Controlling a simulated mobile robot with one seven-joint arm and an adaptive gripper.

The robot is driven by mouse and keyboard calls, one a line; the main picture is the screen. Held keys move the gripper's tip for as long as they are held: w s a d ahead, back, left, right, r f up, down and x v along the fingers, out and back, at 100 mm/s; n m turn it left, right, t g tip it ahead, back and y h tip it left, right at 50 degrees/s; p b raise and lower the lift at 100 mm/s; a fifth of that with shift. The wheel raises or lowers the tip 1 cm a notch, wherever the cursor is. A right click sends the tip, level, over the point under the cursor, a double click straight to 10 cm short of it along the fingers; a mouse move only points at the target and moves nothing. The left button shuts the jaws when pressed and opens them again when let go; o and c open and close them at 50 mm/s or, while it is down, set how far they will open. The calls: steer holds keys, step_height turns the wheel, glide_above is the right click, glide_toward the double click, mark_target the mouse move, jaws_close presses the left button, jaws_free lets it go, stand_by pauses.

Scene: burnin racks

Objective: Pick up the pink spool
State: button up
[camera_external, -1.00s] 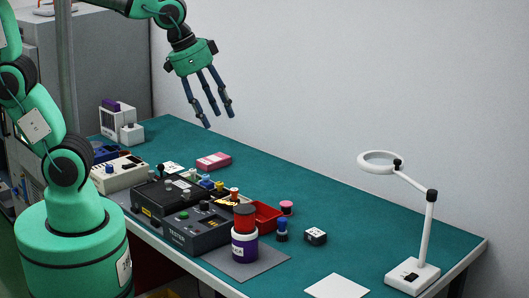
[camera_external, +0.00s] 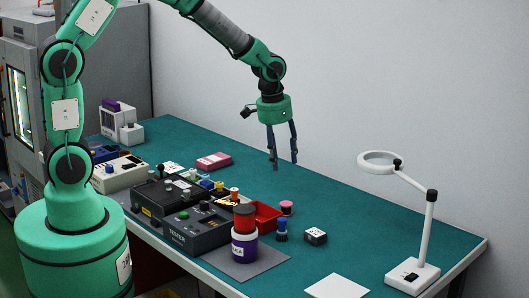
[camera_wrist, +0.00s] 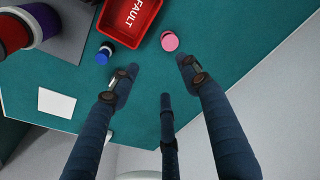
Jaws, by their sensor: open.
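The pink spool (camera_external: 286,207) stands on the green table, just right of the red bin, in the external view. In the wrist view the pink spool (camera_wrist: 170,41) shows from above, beyond my fingertips and right of the red bin. My gripper (camera_external: 283,162) is open and empty, with its dark blue fingers pointing down. It hangs above the table, above and behind the pink spool in the external view. In the wrist view my gripper (camera_wrist: 158,85) has its fingers spread apart, with the spool beyond the gap between them. Nothing hides the spool.
The red bin (camera_external: 267,217), marked FAULT, is beside the spool. A red-and-purple stack (camera_external: 244,246) and the tester (camera_external: 193,231) are left. A white ring lamp (camera_external: 428,230) stands right.

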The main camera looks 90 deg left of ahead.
glide_above(286, 203)
steer(key=s, duration=0.1)
step_height(286, 203, down, 4)
steer(key=f, duration=0.1)
steer(key=shift+s+d+r+n, duration=0.2)
steer(key=shift+d+r+n, duration=0.1)
steer(key=shift+d, duration=0.15)
steer(key=shift+w+a+f+b, duration=0.1)
steer(key=shift+w+f+b, duration=0.1)
steer(key=shift+f, duration=1.25)
steer(key=shift+w+a+f+b, duration=0.1)
steer(key=shift+f+b, duration=0.05)
steer(key=shift+f, duration=1.25)
steer(key=shift+w+a+f+b, duration=0.1)
steer(key=shift+f+b, duration=0.1)
steer(key=shift+f, duration=1.25)
steer(key=shift+f, duration=0.1)
steer(key=shift+w+a+f+b, duration=0.1)
steer(key=shift+w+f+b, duration=0.15)
steer(key=shift+f, duration=1)
steer(key=shift+w+f+b, duration=0.1)
steer(key=shift+f+b, duration=0.2)
steer(key=shift+f, duration=0.95)
steer(key=c, duration=0.9)
